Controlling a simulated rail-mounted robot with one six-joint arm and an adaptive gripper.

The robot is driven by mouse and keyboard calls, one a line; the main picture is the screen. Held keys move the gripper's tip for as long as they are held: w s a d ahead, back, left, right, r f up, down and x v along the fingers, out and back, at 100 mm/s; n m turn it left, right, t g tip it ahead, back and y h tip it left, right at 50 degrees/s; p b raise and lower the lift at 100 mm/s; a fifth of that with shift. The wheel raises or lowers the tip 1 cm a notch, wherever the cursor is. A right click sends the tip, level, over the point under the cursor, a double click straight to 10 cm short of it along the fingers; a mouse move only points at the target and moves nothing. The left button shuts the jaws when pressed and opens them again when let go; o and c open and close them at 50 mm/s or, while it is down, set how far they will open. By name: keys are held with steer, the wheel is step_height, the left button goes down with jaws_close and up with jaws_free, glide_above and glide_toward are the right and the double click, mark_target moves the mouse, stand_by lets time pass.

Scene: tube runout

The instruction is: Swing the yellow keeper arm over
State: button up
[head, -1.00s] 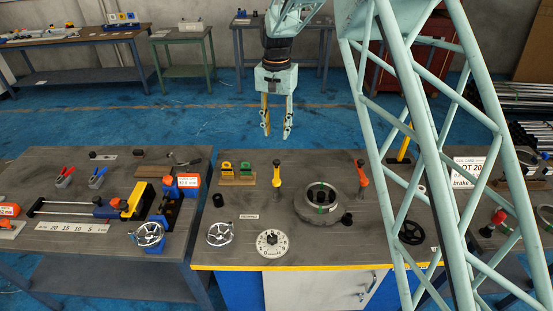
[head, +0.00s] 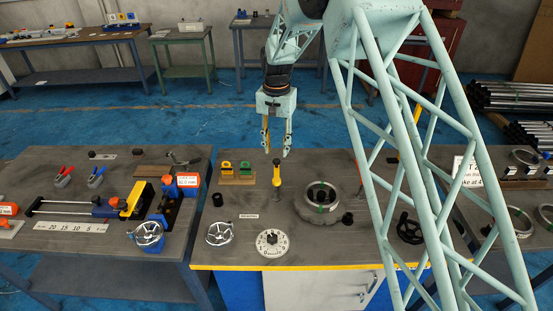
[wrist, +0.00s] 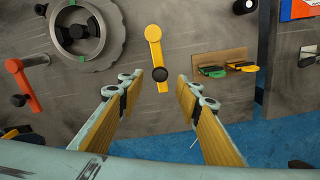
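The yellow keeper arm (head: 276,175) stands on the grey bench top with a black knob at its end. In the wrist view the keeper arm (wrist: 154,50) lies lengthwise, its black knob end pointing toward my gripper. My gripper (head: 277,151) is open and empty, just above and behind the keeper arm in the head view. In the wrist view my gripper (wrist: 159,82) has its two fingertips spread on either side of the knob. I cannot tell the height gap; no contact is visible.
A grey ring fixture (head: 320,197) sits right of the keeper arm. Yellow and green clips (head: 237,173) stand at left. A white dial (head: 272,243) is in front.

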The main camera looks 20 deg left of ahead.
mark_target(277, 160)
steer(key=shift+f, duration=2.45)
steer(key=shift+c, duration=0.5)
jaws_close()
